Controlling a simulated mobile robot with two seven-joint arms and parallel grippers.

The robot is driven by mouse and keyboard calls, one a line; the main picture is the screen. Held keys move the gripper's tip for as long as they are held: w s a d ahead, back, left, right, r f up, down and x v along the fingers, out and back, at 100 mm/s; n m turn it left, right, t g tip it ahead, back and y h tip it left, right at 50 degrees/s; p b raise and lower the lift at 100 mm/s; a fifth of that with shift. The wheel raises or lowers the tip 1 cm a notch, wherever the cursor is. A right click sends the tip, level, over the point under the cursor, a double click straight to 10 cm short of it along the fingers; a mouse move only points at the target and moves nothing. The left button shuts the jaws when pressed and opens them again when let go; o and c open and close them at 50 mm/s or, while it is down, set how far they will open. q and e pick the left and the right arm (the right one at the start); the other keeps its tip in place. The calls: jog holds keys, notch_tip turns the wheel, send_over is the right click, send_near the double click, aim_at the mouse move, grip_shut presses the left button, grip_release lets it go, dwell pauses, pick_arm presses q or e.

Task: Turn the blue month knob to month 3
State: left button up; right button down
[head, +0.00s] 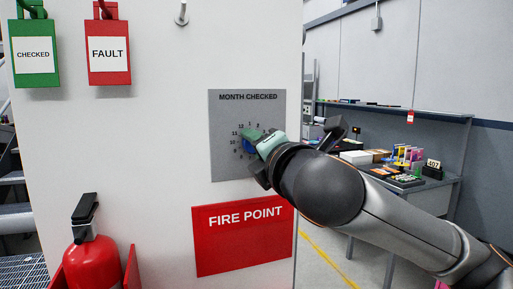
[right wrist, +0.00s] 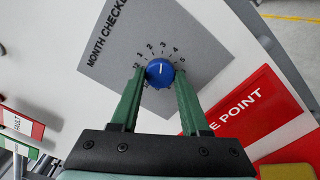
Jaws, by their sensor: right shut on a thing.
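The blue month knob (right wrist: 159,73) sits on the grey MONTH CHECKED plate (right wrist: 118,38), inside a ring of printed numbers. In the right wrist view its white mark points close to the 3. In the head view the knob (head: 249,147) is mostly hidden by my gripper, on the plate (head: 225,165) on the white panel. My right gripper (right wrist: 159,76) has its green fingers on either side of the knob, shut on it; it also shows in the head view (head: 252,141). My left gripper is not in view.
A red FIRE POINT sign (head: 240,240) is below the plate. A green CHECKED tag (head: 36,55) and a red FAULT tag (head: 108,52) hang at upper left. A red extinguisher (head: 92,265) stands at lower left. A cluttered workbench (head: 440,190) is at right behind my arm.

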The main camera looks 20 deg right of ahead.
dwell(0.5)
jog(key=shift+c, duration=2)
grip_release()
jog(key=s+b, duration=0.2)
jog(key=s, duration=1)
jog(key=shift+s+d, duration=0.25)
jog(key=shift+s, duration=0.05)
